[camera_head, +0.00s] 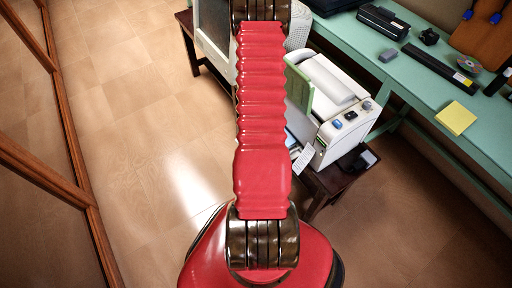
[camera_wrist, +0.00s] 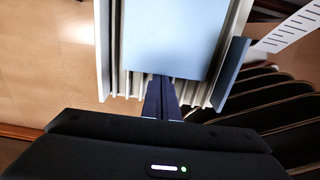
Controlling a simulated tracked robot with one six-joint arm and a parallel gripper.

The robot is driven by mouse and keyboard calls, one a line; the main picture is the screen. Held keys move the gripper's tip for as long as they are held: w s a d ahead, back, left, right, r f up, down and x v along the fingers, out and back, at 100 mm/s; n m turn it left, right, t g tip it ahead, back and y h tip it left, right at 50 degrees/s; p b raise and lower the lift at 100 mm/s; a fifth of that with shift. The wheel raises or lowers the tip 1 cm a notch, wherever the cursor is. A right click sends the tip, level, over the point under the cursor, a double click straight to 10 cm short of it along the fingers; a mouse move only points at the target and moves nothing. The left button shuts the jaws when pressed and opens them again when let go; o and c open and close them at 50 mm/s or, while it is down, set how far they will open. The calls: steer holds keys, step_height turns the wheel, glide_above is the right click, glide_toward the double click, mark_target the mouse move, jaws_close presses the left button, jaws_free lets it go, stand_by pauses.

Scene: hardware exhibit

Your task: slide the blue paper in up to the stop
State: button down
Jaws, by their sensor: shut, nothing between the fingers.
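The blue paper (camera_wrist: 170,38) lies flat on a pale ribbed tray (camera_wrist: 137,88) in the wrist view. Its near edge shows; its far end runs out of the top of the picture. My gripper (camera_wrist: 162,82) is shut and empty, its dark fingertips at the middle of the paper's near edge. I cannot tell whether they touch it. A blue-grey guide (camera_wrist: 231,73) stands right of the paper, apart from it. In the head view the white printer (camera_head: 340,105) stands beyond my red arm, which hides part of it and my gripper. The stop is not visible.
The printer rests on a small dark table (camera_head: 345,181). A green bench (camera_head: 404,70) at right holds a yellow pad (camera_head: 455,118), a black bar (camera_head: 440,68) and other items. A white slotted strip (camera_wrist: 290,30) is at the wrist view's upper right. Floor is clear at left.

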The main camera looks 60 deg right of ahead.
steer(key=shift+w, duration=0.1)
steer(key=a, duration=0.1)
steer(key=w+a, duration=0.1)
steer(key=a, duration=0.1)
steer(key=shift+w+a, duration=0.2)
steer(key=shift+w, duration=0.05)
step_height(320, 180, up, 10)
steer(key=shift+a, duration=0.15)
stand_by(0.5)
stand_by(0.4)
